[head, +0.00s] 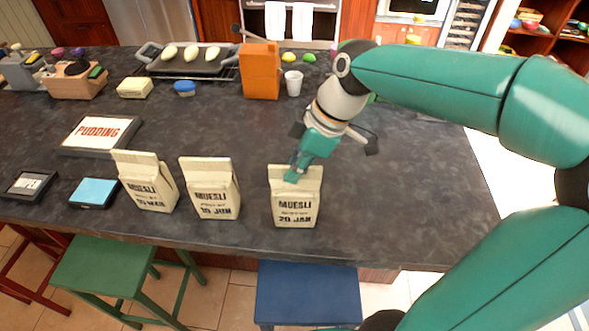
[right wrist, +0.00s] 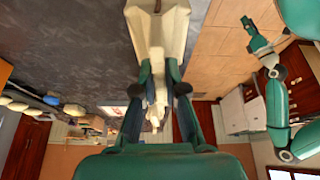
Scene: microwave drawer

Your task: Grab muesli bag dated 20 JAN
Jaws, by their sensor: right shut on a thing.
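Three cream paper muesli bags stand in a row near the front of the dark counter (head: 390,220). The right one, the muesli bag marked 20 JAN (head: 296,208), stands upright. My right gripper (head: 293,175) reaches down to its folded top from behind and is shut on it. In the right wrist view the bag (right wrist: 158,35) sits between the fingers of the gripper (right wrist: 158,85). The middle bag, marked 10 JAN (head: 211,190), and the left bag, whose date looks like 10 MAR (head: 147,183), stand apart to its left. My left gripper does not show in the head view.
A pudding box (head: 97,133), a tablet with a blue screen (head: 93,192) and a small dark device (head: 29,184) lie at the left. An orange carton (head: 260,72), a white cup (head: 293,83) and a baking tray (head: 186,62) stand at the back. The counter right of the held bag is clear.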

